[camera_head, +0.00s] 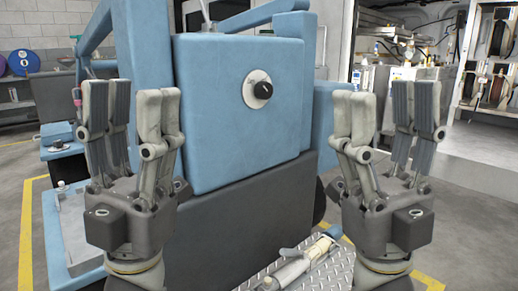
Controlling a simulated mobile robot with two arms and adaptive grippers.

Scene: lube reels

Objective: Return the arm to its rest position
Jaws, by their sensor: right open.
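My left gripper (133,108) stands upright at the left of the head view, in front of the blue machine. Its fingers point up and are spread apart, with nothing between them. My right gripper (379,112) stands upright at the right, fingers also up and spread, and empty. The two grippers are at about the same height, with the machine's front between them. Neither appears to hold anything.
A grey tool (300,265) lies on a diamond-plate step (330,272) below. Hose reels (499,60) and cluttered shelves stand at the back right. Yellow lines (27,230) mark the floor.

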